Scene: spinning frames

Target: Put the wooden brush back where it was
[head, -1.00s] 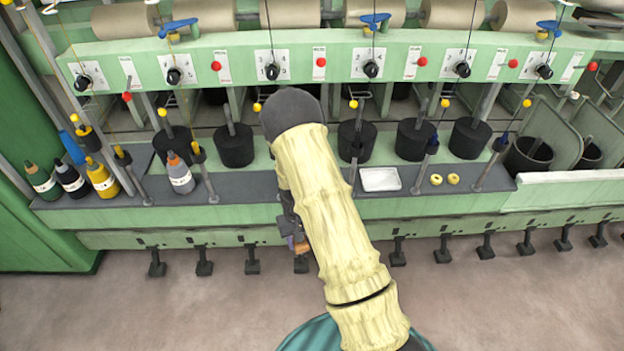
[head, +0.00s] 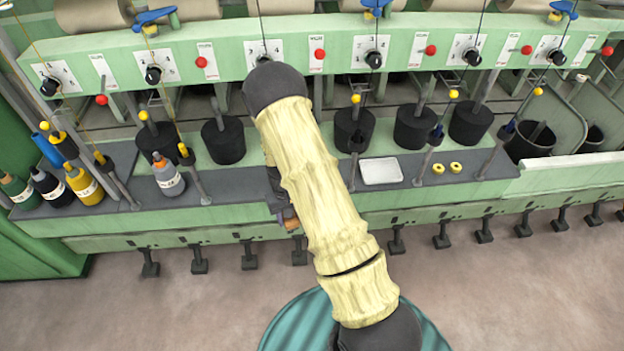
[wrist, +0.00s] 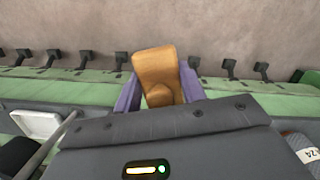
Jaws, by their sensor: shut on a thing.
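The wooden brush (wrist: 157,72) is orange-brown and held between the purple fingers of my gripper (wrist: 160,95) in the wrist view. My gripper is shut on it, and the gripper's dark body hides its lower part. In the head view a small bit of the brush (head: 291,224) shows beside my arm at the front edge of the grey shelf (head: 235,197). My arm hides most of the gripper there. The brush appears to be held near the shelf's front edge; I cannot tell whether it touches anything.
Several bottles, including a grey one (head: 167,177), stand on the left of the shelf. A white tray (head: 381,171) and two yellow rings (head: 447,168) lie right of my arm. Black spindles and thin posts rise behind. Black pedals (head: 249,258) line the machine's foot.

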